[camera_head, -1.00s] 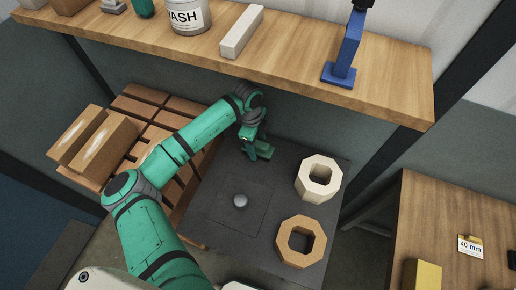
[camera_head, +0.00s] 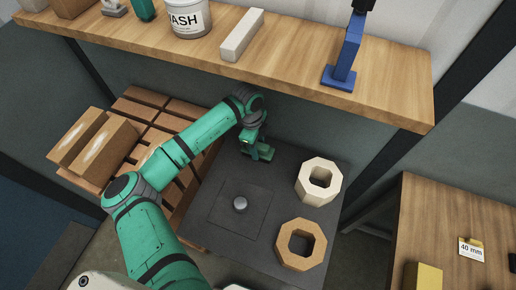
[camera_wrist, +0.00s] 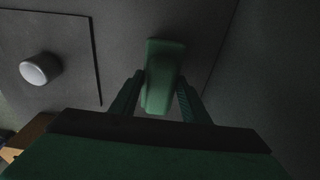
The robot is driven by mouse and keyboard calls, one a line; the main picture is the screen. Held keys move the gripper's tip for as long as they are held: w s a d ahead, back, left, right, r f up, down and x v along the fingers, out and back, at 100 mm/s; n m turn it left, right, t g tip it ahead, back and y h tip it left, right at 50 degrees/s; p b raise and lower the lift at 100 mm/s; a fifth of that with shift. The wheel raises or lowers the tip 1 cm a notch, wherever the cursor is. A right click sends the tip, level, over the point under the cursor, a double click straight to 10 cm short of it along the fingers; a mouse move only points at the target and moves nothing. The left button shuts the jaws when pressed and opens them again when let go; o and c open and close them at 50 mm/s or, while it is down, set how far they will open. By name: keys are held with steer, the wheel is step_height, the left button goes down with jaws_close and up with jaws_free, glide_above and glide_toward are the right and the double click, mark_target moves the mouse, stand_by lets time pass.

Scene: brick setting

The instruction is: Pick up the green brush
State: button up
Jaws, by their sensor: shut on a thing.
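The green brush (camera_wrist: 163,70) shows in the wrist view as a long green block between the two fingers of my gripper (camera_wrist: 157,97). My gripper is shut on it. In the head view my gripper (camera_head: 256,148) is at the far end of the dark grey table, below the wooden shelf. The brush (camera_head: 265,153) shows there as a small dark green shape, partly hidden by the gripper. I cannot tell whether the brush touches the table.
The dark table (camera_head: 196,226) also holds a round grey knob (camera_head: 240,204), a pale octagonal ring (camera_head: 303,182) and a tan ring (camera_head: 281,243). A wooden shelf (camera_head: 290,55) hangs close above my gripper. Brown boxes (camera_head: 105,141) lie on a pallet at left.

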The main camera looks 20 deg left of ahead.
step_height(320, 180, up, 3)
steer(key=shift+f, duration=0.2)
steer(key=s+r, duration=0.9)
steer(key=s, duration=0.5)
steer(key=shift+d+r, duration=0.25)
steer(key=shift+d, duration=0.2)
steer(key=shift+o, duration=1.2)
